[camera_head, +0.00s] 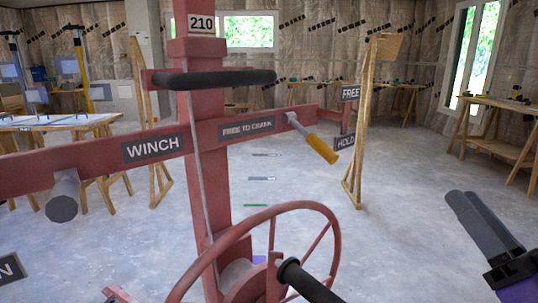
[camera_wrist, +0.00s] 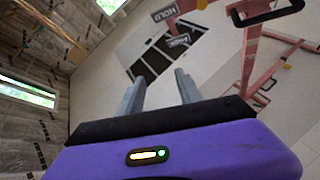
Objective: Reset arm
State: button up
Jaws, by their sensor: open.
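My gripper (camera_head: 470,218) is at the lower right in the head view, apart from the red panel lift (camera_head: 210,120). In the wrist view my gripper (camera_wrist: 160,90) has its two grey fingers spread apart with nothing between them. The lift has a red handwheel (camera_head: 328,222) with a black knob, a black handlebar (camera_head: 215,78) and a yellow-ended lever (camera_head: 318,146). Its signs read WINCH, FREE TO CRANK, FREE and HOLD. In the wrist view, part of the red frame (camera_wrist: 262,60) shows at the upper right, tilted.
A wooden workbench (camera_head: 500,108) stands at the right wall, and a work table (camera_head: 60,121) stands at the left. A wooden A-frame (camera_head: 362,120) is behind the lift on the right. The concrete floor (camera_head: 400,210) between lift and workbench is clear.

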jog(key=s+d+f+m+g+h, duration=0.1)
jog(key=s+f+m+h, duration=0.3)
jog(key=f, duration=0.5)
jog(key=s+d+f+m+g+h, duration=0.1)
jog(key=s+f+m+h, duration=0.1)
jog(key=s+f+h, duration=0.35)
jog(key=s+a+f+n+g+y, duration=0.1)
jog(key=s+a+f+n+g, duration=0.1)
jog(key=s+a+f, duration=0.35)
jog(key=s+a+f+n+g+y, duration=0.1)
jog(key=s+a+f+n+g, duration=0.1)
jog(key=s+f, duration=0.6)
jog(key=s+a+f+n+g+y, duration=0.1)
jog(key=s+a+f+n+g, duration=0.2)
jog(key=s, duration=0.7)
notch_tip(320, 180, up, 26)
jog(key=a+t+p, duration=0.1)
jog(key=p, duration=2.4)
jog(key=shift+s+f+p, duration=0.15)
jog(key=shift+s+p, duration=0.1)
jog(key=shift+p, duration=0.1)
